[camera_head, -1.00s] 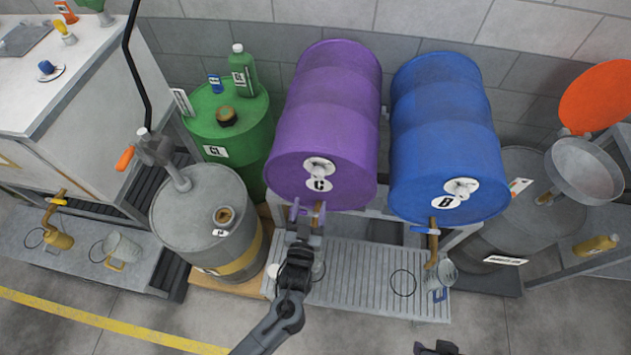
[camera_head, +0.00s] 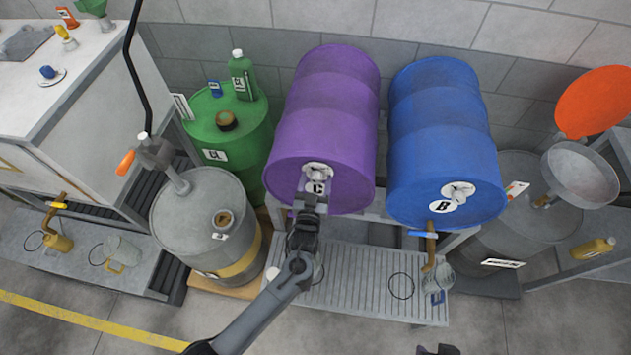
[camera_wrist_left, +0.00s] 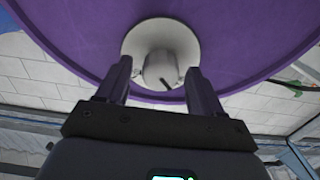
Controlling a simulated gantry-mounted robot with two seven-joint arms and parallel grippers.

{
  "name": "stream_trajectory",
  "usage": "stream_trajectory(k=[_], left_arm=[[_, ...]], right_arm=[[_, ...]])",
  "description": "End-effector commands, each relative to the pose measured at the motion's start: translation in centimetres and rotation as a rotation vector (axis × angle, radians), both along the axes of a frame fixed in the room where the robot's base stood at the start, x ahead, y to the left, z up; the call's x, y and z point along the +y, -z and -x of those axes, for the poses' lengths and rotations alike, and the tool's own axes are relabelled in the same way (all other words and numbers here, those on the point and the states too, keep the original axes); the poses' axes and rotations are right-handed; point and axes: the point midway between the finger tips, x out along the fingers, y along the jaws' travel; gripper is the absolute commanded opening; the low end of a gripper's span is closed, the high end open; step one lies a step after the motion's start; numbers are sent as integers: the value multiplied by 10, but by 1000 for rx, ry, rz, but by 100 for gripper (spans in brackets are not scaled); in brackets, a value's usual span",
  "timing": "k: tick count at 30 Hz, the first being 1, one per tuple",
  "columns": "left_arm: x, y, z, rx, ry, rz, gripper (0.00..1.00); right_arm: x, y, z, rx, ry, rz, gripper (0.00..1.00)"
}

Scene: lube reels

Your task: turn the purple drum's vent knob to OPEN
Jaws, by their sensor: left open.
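The purple drum (camera_head: 325,115) lies on its side on a rack, its round end facing me, with a "C" label below the knob. Its vent knob (camera_head: 317,172) is a pale knob on a white disc. In the left wrist view the vent knob (camera_wrist_left: 161,70) has a dark mark toward its lower right. My left gripper (camera_head: 311,190) is in front of the drum's end, just below the knob. In the left wrist view its open fingers (camera_wrist_left: 158,82) stand either side of and short of the knob. I cannot tell whether they touch anything.
The blue drum (camera_head: 445,140) with its own knob lies to the right. A grey drum (camera_head: 195,215) and a green drum (camera_head: 228,130) stand at the left. A slatted drip tray (camera_head: 360,285) is below. Part of a dark shape, perhaps my right gripper, shows at the bottom edge.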

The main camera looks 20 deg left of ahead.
Motion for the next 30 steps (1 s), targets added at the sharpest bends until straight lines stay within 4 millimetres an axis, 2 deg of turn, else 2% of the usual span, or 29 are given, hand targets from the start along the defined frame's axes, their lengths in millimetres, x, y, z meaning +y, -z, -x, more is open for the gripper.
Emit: stream_trajectory(k=[5,15,16,23,30], left_arm=[[0,0,0,0,0,0,65],[0,0,0,0,0,0,13],[0,0,0,0,0,0,11],[0,-1,0,3,0,-21,11],[0,-2,0,25,0,-122,11]], right_arm=[[1,0,0,0,4,-5,43],[2,0,0,0,6,-11,43],[2,0,0,0,6,-11,43],[2,-1,0,0,6,-9,43],[1,-6,0,1,2,-4,43]])
